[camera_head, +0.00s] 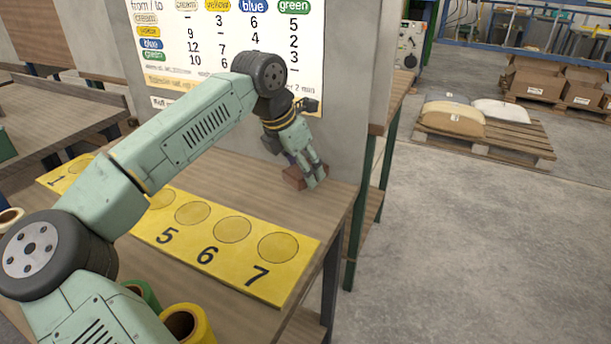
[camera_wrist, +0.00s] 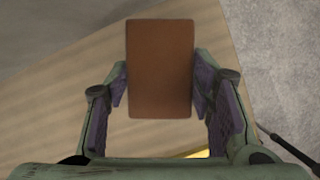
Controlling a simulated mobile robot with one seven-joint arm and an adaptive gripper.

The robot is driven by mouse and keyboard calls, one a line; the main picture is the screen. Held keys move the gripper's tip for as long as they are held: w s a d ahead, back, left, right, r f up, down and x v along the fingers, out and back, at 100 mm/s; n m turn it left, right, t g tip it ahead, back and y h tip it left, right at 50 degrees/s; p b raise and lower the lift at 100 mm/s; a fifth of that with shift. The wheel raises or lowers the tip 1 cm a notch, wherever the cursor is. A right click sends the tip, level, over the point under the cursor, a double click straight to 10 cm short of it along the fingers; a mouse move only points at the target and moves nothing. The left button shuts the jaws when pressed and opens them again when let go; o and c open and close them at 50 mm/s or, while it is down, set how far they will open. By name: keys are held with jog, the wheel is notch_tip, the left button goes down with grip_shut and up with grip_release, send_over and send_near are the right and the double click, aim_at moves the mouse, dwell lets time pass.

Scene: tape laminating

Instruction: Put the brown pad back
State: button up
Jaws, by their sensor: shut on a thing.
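The brown pad (camera_wrist: 160,66) is a flat reddish-brown rectangular block. In the wrist view it sits between the two fingers of my gripper (camera_wrist: 160,88), with a finger pressed on each long side. In the head view my gripper (camera_head: 311,181) reaches down at the back right part of the wooden table, and the pad (camera_head: 294,178) shows partly behind the fingers. The pad is at or close to the table top; I cannot tell whether it touches the wood.
A yellow board (camera_head: 186,246) with numbered circles lies along the table (camera_head: 334,207). Yellow (camera_head: 198,318) and green (camera_head: 143,292) rolls stand at the front left. A panel with a number chart (camera_head: 230,45) rises behind. The table's right edge is close to my gripper.

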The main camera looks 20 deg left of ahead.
jog(key=shift+w+d, duration=0.3)
jog(key=shift+w, duration=0.05)
jog(key=shift+f+p, duration=0.5)
jog(key=shift+f, duration=1.3)
jog(key=shift+f, duration=0.2)
jog(key=o, duration=1.2)
jog(key=shift+r, duration=0.1)
jog(key=shift+r, duration=0.25)
jog(key=b+v, duration=0.1)
jog(key=v, duration=1)
jog(key=shift+s+a+r, duration=0.25)
jog(key=shift+r, duration=0.05)
